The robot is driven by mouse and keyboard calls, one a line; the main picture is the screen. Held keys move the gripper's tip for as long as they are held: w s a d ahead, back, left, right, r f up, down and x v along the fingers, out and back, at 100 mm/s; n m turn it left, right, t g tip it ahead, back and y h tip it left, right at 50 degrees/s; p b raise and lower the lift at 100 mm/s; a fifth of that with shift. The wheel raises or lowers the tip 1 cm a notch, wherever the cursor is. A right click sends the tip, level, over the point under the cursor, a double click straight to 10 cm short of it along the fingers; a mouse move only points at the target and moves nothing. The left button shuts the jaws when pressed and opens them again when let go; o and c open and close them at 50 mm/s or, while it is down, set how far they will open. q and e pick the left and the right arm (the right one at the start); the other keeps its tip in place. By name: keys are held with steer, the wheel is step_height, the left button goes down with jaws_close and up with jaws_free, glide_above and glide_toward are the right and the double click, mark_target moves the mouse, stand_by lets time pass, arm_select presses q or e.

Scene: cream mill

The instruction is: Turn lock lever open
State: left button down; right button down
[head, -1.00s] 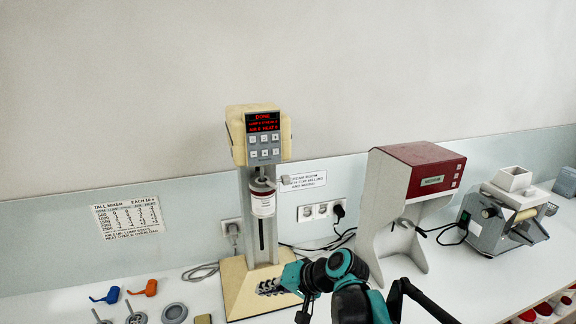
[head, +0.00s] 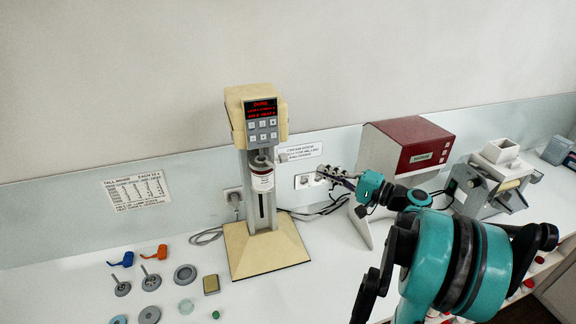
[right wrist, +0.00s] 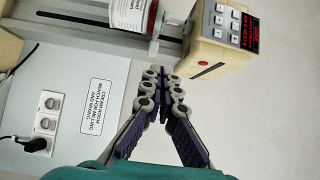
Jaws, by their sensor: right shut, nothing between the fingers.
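The cream-coloured mixer (head: 258,120) stands upright on the bench with a red-lit display and a jar (head: 262,178) with a white label held at its column. A small pale grey piece, seemingly the lock lever (head: 281,158), sticks out at the column's right side, just above the jar. My right gripper (head: 320,177) is to the right of the column, shut and empty, its fingers pointing left. My left gripper is not in view.
A red-topped machine (head: 405,145) stands right of the mixer, close behind my right arm. A grey roller mill (head: 490,180) is farther right. Wall sockets (head: 306,181) and cables lie behind the gripper. Small parts, including a blue piece (head: 121,259), lie on the bench at left.

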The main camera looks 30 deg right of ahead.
mark_target(270, 164)
steer(key=w+a+p, duration=0.2)
steer(key=w+a, duration=0.6)
steer(key=shift+w+a, duration=0.15)
steer(key=shift+a, duration=0.1)
stand_by(0.4)
